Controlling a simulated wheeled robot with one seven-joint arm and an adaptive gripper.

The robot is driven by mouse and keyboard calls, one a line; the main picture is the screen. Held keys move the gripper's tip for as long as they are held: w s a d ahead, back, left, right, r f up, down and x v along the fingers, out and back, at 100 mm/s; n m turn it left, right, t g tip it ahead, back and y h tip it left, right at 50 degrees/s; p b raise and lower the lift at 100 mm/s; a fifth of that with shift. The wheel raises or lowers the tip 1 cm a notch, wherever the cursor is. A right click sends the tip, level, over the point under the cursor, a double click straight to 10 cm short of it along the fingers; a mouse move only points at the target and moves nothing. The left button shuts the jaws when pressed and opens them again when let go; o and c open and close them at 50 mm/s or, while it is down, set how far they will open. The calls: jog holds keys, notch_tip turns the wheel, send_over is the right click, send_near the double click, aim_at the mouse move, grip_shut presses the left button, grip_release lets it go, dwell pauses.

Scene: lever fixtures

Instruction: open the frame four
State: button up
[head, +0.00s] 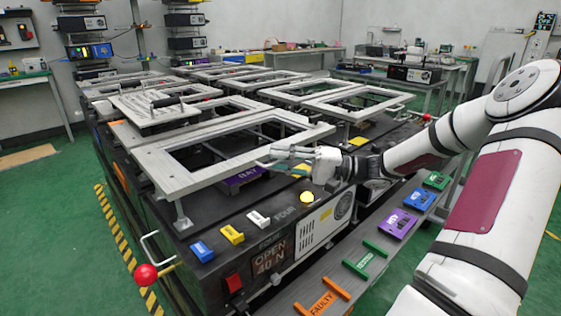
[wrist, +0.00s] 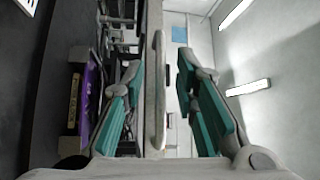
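Frame four (head: 165,170) is the nearest grey rectangular frame, lying flat on top of a black cabinet marked FOUR and OPEN 40 N (head: 270,262). My gripper (head: 280,158) is at the frame's near right side. In the wrist view my gripper (wrist: 159,68) has its teal fingers spread. A grey bar of the frame (wrist: 153,25) with a slim handle-like piece (wrist: 159,95) runs between them. The fingers look apart from it; contact cannot be told. The gripper hides part of the frame's edge in the head view.
A red-ball lever (head: 147,275) sticks out at the cabinet's left. A purple block (head: 240,178) lies under the frame; it shows in the wrist view too (wrist: 92,95). Other frames (head: 150,103) lie behind. Blue, yellow and white blocks (head: 258,218) line the cabinet's front edge.

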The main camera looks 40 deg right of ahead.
grip_shut()
jog(key=shift+r, duration=0.15)
